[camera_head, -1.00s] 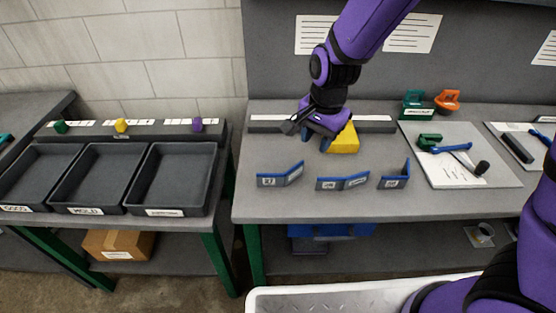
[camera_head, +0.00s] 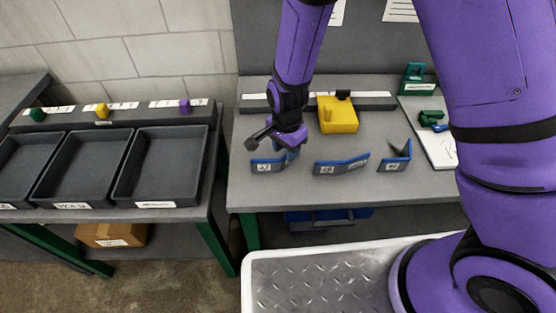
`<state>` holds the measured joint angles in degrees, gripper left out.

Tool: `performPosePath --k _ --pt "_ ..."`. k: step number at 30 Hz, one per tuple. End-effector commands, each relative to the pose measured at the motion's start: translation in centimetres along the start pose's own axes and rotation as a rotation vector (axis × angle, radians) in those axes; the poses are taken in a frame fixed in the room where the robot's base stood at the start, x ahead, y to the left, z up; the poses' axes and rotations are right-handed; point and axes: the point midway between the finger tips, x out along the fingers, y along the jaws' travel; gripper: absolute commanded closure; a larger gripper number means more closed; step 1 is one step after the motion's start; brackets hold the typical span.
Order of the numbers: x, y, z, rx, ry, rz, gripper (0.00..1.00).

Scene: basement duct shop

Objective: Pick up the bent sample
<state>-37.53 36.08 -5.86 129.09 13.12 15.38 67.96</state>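Three bent samples, grey plates with blue edges and small labels, stand on the bench: the left one (camera_head: 267,166), the middle one (camera_head: 341,165) and the right one (camera_head: 396,160). The left one carries a label that looks like 47. My gripper (camera_head: 278,147) is right above and behind the left bent sample and overlaps its right part in the picture. Its fingers look spread apart, with the far one partly hidden. I cannot tell whether a finger touches the sample. The left sample appears to rest on the bench.
A yellow block-shaped tool (camera_head: 338,116) stands behind the middle sample. Dark trays (camera_head: 160,170) stand on the left table (camera_head: 205,212). A gap separates the two tables.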

Motion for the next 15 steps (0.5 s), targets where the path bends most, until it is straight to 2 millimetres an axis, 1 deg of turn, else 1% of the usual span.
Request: performPosePath --k 4,10,15 --pt "1.3 -0.1 0.0 0.000 0.000 0.002 0.60" --pt "3.9 -0.2 0.0 0.001 -0.001 0.002 0.60" --pt "5.0 -0.3 0.1 0.000 0.000 0.000 0.60"
